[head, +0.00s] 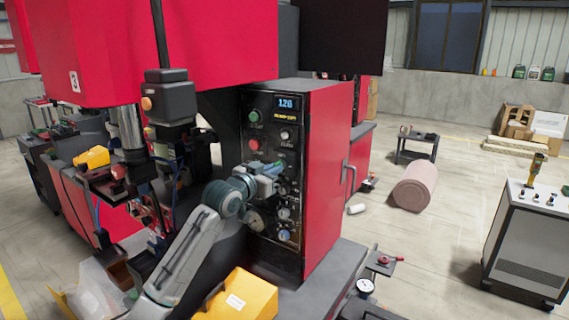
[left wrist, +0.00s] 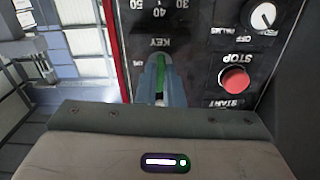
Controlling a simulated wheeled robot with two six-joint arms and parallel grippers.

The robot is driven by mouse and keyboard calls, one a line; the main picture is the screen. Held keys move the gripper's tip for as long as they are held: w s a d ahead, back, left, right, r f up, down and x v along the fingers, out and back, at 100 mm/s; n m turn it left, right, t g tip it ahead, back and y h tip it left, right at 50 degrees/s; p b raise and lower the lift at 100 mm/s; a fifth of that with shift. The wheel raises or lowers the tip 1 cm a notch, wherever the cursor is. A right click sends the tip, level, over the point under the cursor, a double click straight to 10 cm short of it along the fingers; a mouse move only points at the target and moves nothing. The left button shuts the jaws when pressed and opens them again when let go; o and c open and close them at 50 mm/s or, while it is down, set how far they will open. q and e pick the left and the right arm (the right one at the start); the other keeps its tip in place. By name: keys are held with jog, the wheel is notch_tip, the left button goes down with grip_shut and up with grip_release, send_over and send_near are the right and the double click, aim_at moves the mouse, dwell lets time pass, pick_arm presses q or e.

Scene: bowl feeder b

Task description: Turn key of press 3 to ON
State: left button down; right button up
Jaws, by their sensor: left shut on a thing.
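Press 3, with a "3" plate (head: 74,82) on its red housing, has a black control panel (head: 262,90) on its right column. My left gripper (head: 276,169) is up against this panel, below the red button. In the left wrist view, its two blue-grey fingers (left wrist: 160,77) are shut on the key (left wrist: 160,66), which shows as a green strip between them under the upside-down "KEY" label. The fingers cover most of the key and the marks around it, so its turned position cannot be told. My right gripper is in neither view.
A green button (head: 253,116) is higher on the panel. A yellow bin (head: 243,297) stands below my left arm.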

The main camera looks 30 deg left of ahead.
pick_arm(q)
jog(key=m, duration=0.4)
jog(key=m, duration=0.5)
dwell(0.3)
jog(key=m, duration=0.5)
dwell(0.4)
